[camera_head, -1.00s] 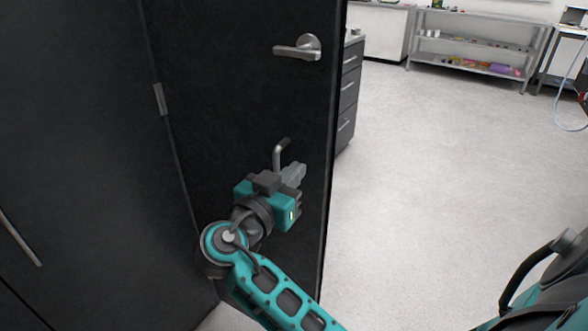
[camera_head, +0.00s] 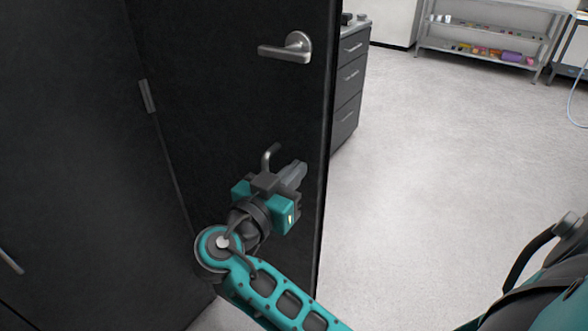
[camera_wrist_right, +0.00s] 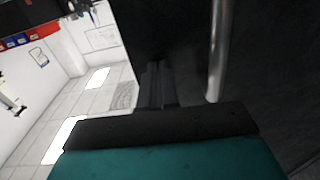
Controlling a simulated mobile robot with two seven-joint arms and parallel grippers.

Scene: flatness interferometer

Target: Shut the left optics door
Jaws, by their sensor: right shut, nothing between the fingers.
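A black door with a lever handle (camera_head: 288,50) stands open in the head view, hinged on its left side. I take this door (camera_head: 215,75) to be the left optics door. My left gripper is not in view.
A dark panel (camera_head: 60,130) stands left of the hinge (camera_head: 147,96). A grey drawer unit (camera_head: 349,85) stands behind the door's free edge. A metal shelf rack (camera_head: 485,50) is at the back. The pale floor (camera_head: 440,160) on the right is clear.

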